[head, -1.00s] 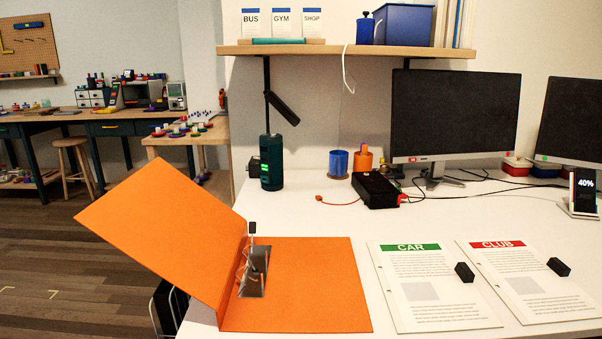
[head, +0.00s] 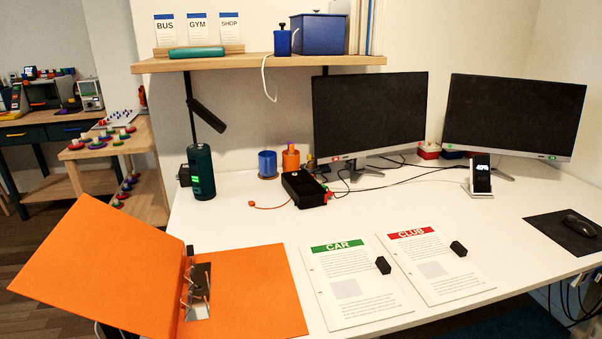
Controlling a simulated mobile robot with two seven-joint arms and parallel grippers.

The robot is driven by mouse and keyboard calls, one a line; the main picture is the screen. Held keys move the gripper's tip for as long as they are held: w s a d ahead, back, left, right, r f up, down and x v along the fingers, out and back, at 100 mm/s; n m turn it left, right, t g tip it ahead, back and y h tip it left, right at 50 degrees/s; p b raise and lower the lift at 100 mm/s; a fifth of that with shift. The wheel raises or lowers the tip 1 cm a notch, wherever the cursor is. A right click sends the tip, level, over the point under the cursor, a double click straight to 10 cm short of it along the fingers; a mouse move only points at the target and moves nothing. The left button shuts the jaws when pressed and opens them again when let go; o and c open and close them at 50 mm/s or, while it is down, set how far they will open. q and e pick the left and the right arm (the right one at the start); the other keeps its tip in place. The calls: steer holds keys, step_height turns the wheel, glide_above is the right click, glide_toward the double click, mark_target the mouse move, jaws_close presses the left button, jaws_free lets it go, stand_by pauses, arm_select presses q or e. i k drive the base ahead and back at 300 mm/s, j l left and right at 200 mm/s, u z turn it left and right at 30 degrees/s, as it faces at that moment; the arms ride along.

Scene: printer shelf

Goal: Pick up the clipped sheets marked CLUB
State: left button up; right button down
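The clipped sheets marked CLUB (head: 440,283) lie flat on the white desk, right of centre. They have a red header band and a black clip (head: 458,248) on their right edge. The sheets marked CAR (head: 345,300), with a green header and a black clip (head: 383,265), lie just to their left. An open orange binder (head: 255,290) lies further left, its cover raised to the left and its metal rings (head: 196,295) showing. Neither of my grippers is in view.
The white desk (head: 500,230) is clear between the CLUB sheets and the mouse mat (head: 562,232). Two monitors (head: 370,115), a black box (head: 303,188) with cables and a phone stand (head: 480,182) are behind. A shelf (head: 260,62) hangs above.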

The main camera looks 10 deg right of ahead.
mark_target(441, 272)
steer(key=z, duration=1.3)
steer(key=i+l+u, duration=0.1)
steer(key=l, duration=0.2)
steer(key=i+l+u, duration=0.1)
steer(key=l, duration=0.25)
steer(key=i+l+u, duration=0.1)
steer(key=i+l, duration=0.15)
steer(key=i+l+u, duration=0.1)
steer(key=l, duration=0.3)
